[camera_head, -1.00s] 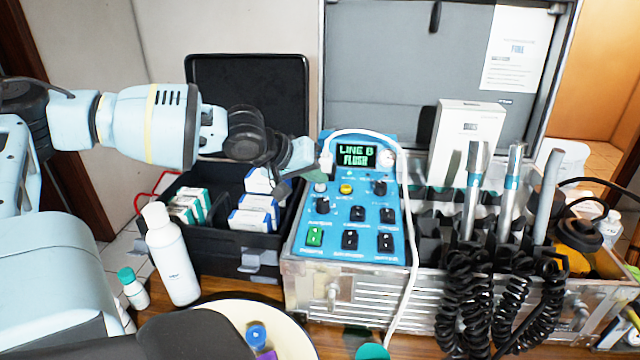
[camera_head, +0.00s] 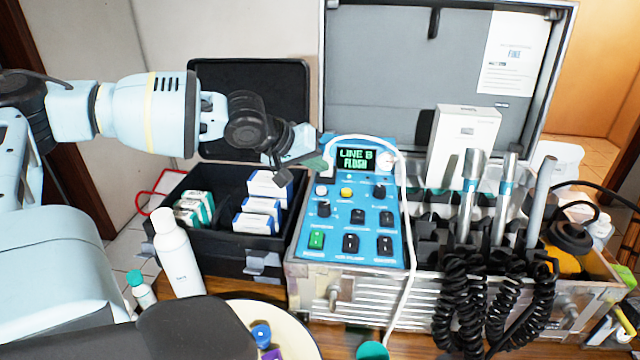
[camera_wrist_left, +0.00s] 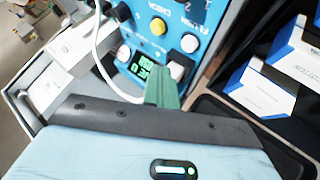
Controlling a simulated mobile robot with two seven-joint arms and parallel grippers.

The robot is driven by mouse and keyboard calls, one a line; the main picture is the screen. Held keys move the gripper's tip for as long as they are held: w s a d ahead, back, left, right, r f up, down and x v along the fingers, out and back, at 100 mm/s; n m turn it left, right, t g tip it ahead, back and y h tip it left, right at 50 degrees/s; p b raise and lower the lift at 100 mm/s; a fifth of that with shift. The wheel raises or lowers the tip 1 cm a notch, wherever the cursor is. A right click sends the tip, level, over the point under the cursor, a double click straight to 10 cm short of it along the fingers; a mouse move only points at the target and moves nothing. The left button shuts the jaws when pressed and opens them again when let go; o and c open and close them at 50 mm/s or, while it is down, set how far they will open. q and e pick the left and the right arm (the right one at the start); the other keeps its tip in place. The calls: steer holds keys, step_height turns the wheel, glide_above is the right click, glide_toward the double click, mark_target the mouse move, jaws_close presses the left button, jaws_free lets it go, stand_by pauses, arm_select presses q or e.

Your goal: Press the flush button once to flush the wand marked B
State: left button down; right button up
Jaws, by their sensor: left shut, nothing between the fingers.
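The blue control panel (camera_head: 371,222) has a screen (camera_head: 355,159) reading "LINE B FLUSH". Below it are a round white button (camera_head: 321,190), a yellow button (camera_head: 347,192) and black knobs and switches. My left gripper (camera_head: 316,165) is shut and empty, its tip at the panel's upper left edge beside the screen. Button labels are too small to read surely. Wands (camera_head: 470,190) stand in holders; their letters are unreadable.
A white hose loops over the panel. The metal case (camera_head: 338,288) has a raised lid (camera_head: 380,60). A black box (camera_head: 215,257) with small cartons is left of it, with white bottles (camera_head: 176,256) in front. Coiled black cords hang at the right.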

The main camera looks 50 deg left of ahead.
arm_select(q)
step_height(320, 180, up, 2)
steer(key=shift+r+p, duration=0.1)
steer(key=shift+p, duration=0.45)
steer(key=shift+d, duration=0.1)
stand_by(0.5)
